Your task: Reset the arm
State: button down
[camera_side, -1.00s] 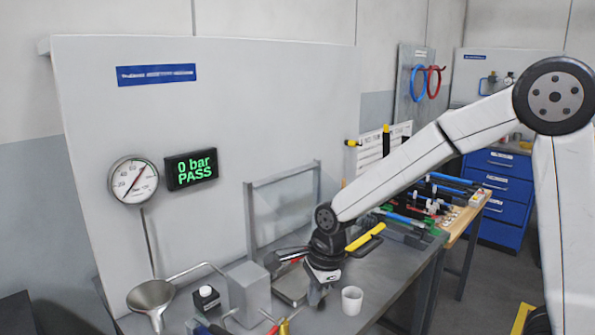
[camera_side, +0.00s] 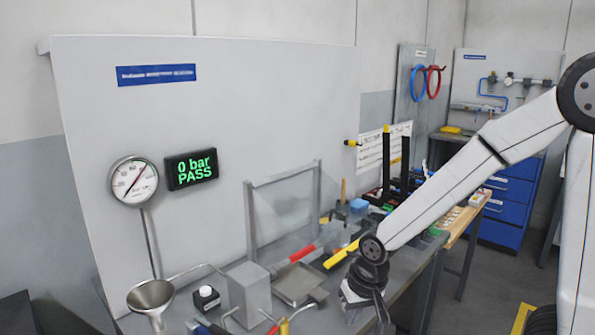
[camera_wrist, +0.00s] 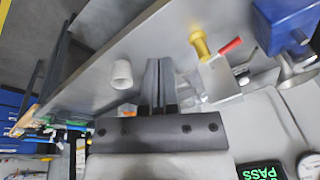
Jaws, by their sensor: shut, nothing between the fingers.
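My gripper (camera_side: 362,298) hangs over the front right part of the grey bench in the side view. In the wrist view my gripper's fingers (camera_wrist: 158,84) are together with nothing between them. A white cup (camera_wrist: 122,75) stands on the bench to the left of the fingers in the wrist view, apart from them. In the side view the cup does not show; my gripper seems to cover it.
A metal funnel (camera_side: 151,295), a grey block (camera_side: 249,290) and a red-handled tool (camera_side: 297,254) are to the left of my gripper. A grey frame (camera_side: 250,222) stands behind.

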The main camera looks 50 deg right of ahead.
jog(key=s+n, duration=0.1)
jog(key=n, duration=0.3)
jog(key=s+f+n, duration=0.1)
jog(key=shift+s+d+n, duration=0.3)
jog(key=shift+d+n, duration=0.1)
jog(key=c, duration=0.7)
grip_release()
jog(key=shift+w, duration=0.1)
jog(key=shift+o, duration=0.4)
jog(key=shift+w+a+r+m, duration=0.1)
jog(key=shift+w+a+m, duration=0.05)
jog(key=shift+w+m, duration=0.3)
jog(key=m, duration=1.4)
send_near(272, 330)
jog(key=shift+w+d+f, duration=0.2)
jog(key=shift+f, duration=0.1)
jog(key=shift+x, duration=3.95)
jog(key=shift+s+a, duration=0.1)
